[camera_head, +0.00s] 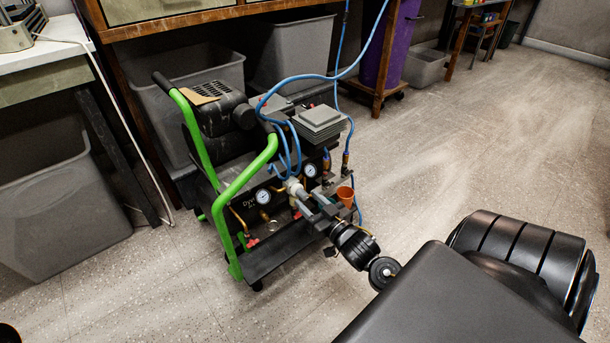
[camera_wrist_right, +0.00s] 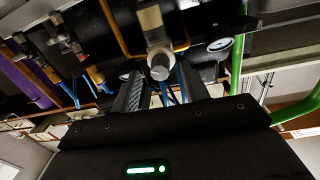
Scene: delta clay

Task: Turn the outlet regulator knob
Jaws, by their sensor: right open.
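The air compressor (camera_head: 262,205) has a green tube frame and stands on the floor in the head view. Its pale grey regulator knob (camera_head: 294,187) sits on the front, between two round gauges; it also shows in the wrist view as a light cylinder (camera_wrist_right: 159,66) with a round end facing me. My right gripper (camera_head: 309,201) is at the compressor's front, and its fingers show in the wrist view (camera_wrist_right: 161,86). The fingers are open, one on each side of the knob's line. I cannot tell whether they touch it. My left gripper is not in view.
Blue hoses (camera_head: 318,77) loop above the compressor. Grey bins (camera_head: 62,215) stand under the benches behind and left. The floor (camera_head: 475,140) to the right is clear.

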